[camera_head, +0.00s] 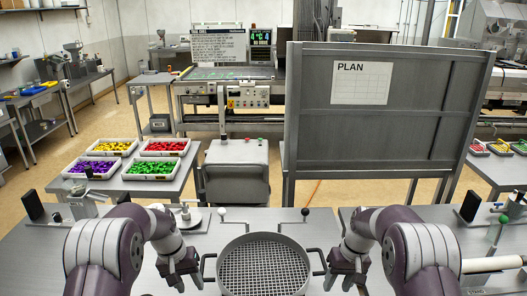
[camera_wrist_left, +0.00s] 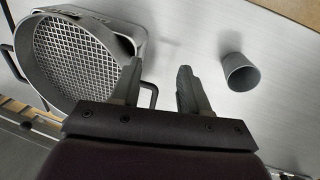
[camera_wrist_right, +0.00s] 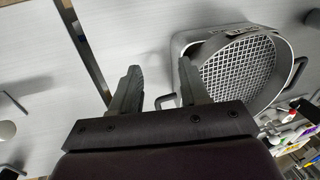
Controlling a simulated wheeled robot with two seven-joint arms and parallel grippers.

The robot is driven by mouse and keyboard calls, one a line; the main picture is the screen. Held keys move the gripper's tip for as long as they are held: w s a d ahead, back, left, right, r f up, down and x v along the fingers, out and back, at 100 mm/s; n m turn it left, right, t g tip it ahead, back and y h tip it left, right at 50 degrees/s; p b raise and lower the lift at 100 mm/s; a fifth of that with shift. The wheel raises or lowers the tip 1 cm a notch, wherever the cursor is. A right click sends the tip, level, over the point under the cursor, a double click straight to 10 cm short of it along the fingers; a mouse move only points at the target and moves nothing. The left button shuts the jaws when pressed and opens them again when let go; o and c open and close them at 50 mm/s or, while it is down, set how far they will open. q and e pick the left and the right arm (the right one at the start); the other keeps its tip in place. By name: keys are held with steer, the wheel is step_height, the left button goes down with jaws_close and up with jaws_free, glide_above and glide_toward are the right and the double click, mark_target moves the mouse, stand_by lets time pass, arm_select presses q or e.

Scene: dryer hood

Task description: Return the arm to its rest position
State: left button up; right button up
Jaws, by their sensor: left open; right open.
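My left gripper (camera_head: 181,274) is open and empty above the table, just left of a round sieve pan. My right gripper (camera_head: 348,272) is open and empty just right of the pan. Its fingers stand apart in the right wrist view (camera_wrist_right: 162,85). The round metal pan (camera_head: 263,240) has a mesh bottom and side handles, and sits between the two grippers. I cannot tell whether a finger touches a handle.
A small grey cup (camera_wrist_left: 240,73) stands on the table. A tall grey board marked PLAN (camera_head: 400,130) stands behind, right of centre. Trays of coloured pieces, including a purple one (camera_head: 89,167), stand on a table at left.

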arm_select(q)
steer(key=s+f+y+b, duration=0.1)
steer(key=s+b, duration=0.4)
steer(key=s, duration=0.7)
steer(key=s+d+f+m+t+y+b, duration=0.1)
steer(key=s+f+b, duration=0.2)
steer(key=s, duration=0.9)
steer(key=shift+d+f+b, duration=0.15)
steer(key=shift+f+b, duration=0.25)
steer(key=shift+b, duration=0.6)
arm_select(e)
steer(key=s+f+h, duration=0.1)
steer(key=s+f, duration=0.1)
steer(key=s, duration=1)
steer(key=s+a+f+t+h, duration=0.1)
steer(key=s+f, duration=0.1)
steer(key=s, duration=1)
steer(key=shift+a+f+m+t, duration=0.15)
steer(key=shift+f+m+t, duration=0.15)
steer(key=shift+f, duration=0.1)
arm_select(q)
steer(key=shift+w, duration=0.15)
arm_select(e)
steer(key=shift+w, duration=0.15)
